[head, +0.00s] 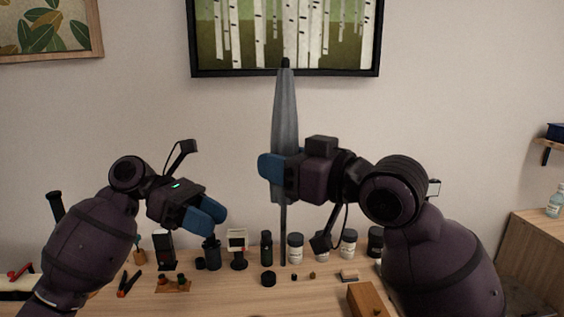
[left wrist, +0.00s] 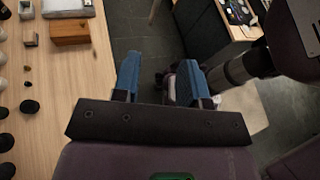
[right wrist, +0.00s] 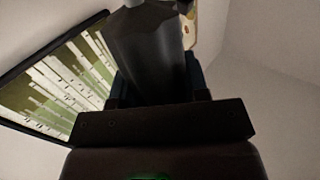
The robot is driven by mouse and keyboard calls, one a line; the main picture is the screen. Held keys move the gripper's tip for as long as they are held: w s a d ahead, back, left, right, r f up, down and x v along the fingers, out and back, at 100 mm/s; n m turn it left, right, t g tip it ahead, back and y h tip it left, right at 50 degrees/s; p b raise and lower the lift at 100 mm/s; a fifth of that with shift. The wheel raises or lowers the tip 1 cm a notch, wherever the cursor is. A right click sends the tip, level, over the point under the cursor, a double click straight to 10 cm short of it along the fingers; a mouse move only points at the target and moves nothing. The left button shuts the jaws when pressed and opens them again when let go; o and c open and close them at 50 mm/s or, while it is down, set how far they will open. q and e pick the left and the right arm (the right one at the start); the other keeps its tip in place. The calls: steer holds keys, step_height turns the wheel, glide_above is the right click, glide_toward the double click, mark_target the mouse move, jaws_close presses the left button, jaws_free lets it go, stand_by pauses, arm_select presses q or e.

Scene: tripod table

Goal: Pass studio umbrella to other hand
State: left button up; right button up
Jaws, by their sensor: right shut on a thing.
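The studio umbrella (head: 285,105) is grey, folded and upright, with a black tip at the top and a thin dark shaft below. My right gripper (head: 272,168) is shut on its folded canopy and holds it above the table. In the right wrist view the umbrella (right wrist: 148,50) rises between the fingers, which it partly hides. My left gripper (head: 208,217) is to the left of the umbrella and lower, apart from it. In the left wrist view its blue fingers (left wrist: 160,80) stand apart with nothing between them.
A wooden table (head: 225,295) carries a row of dark bottles and white-labelled jars (head: 295,248) along the wall. A wooden box (head: 370,300) is at the front right. A framed birch picture (head: 285,35) hangs behind the umbrella. The air between my grippers is clear.

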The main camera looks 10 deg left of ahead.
arm_select(q)
steer(key=s+f+n+t+y, duration=0.15)
steer(key=s+f, duration=0.35)
steer(key=f, duration=0.7)
steer(key=s+f+n+t, duration=0.1)
steer(key=s+f+n, duration=0.25)
steer(key=f, duration=0.75)
steer(key=s+f+n+t, duration=0.1)
steer(key=s+f, duration=0.5)
steer(key=f, duration=0.6)
steer(key=s+a+f+m+t+y, duration=0.35)
steer(key=s+f+m+y, duration=0.6)
steer(key=f, duration=0.35)
steer(key=w+a+r+m+t+y, duration=0.3)
steer(key=w+r+m+t, duration=0.1)
steer(key=m, duration=1.2)
steer(key=shift+w+a+r+t, duration=0.2)
steer(key=shift+r+t, duration=0.35)
steer(key=shift+t, duration=0.55)
